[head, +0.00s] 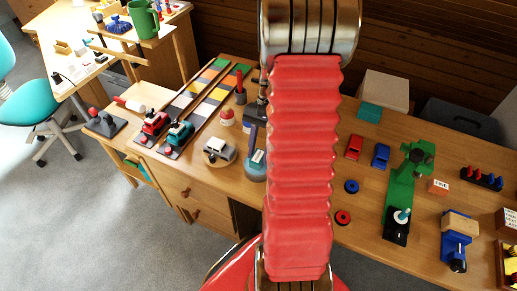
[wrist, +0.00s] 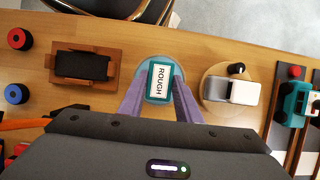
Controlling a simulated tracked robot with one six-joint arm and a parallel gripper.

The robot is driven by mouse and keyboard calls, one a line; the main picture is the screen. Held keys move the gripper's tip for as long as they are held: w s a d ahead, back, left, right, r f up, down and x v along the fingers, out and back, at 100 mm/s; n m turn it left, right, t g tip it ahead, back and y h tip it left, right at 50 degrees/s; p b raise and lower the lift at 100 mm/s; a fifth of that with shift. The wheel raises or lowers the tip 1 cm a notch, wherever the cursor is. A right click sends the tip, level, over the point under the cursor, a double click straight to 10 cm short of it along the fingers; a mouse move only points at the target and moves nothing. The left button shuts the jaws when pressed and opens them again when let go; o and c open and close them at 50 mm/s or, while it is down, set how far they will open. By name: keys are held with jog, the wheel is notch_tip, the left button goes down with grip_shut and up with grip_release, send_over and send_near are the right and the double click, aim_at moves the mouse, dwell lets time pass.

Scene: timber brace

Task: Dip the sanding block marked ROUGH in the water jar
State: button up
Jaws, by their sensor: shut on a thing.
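The teal sanding block marked ROUGH (wrist: 159,81) is between the two purple fingers of my gripper (wrist: 161,88) in the wrist view, its white label facing up. My gripper is shut on it. The round water jar (wrist: 143,71) shows as a pale bluish rim around the block, so the block is over or inside its mouth; I cannot tell how deep. In the head view the bluish jar (head: 254,173) stands on the bench just left of my red arm, with the labelled block (head: 259,156) at its top. My arm hides part of both.
A white tool with a black knob (wrist: 233,90) stands on a round wooden base close right of the jar. A wooden holder with a dark block (wrist: 83,66) is to the left. Red (head: 343,217) and blue (head: 351,186) rings lie on the bench.

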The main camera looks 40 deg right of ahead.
aim_at(259, 154)
jog(key=shift+f, duration=0.7)
jog(key=o, duration=1)
jog(key=shift+r, duration=3.5)
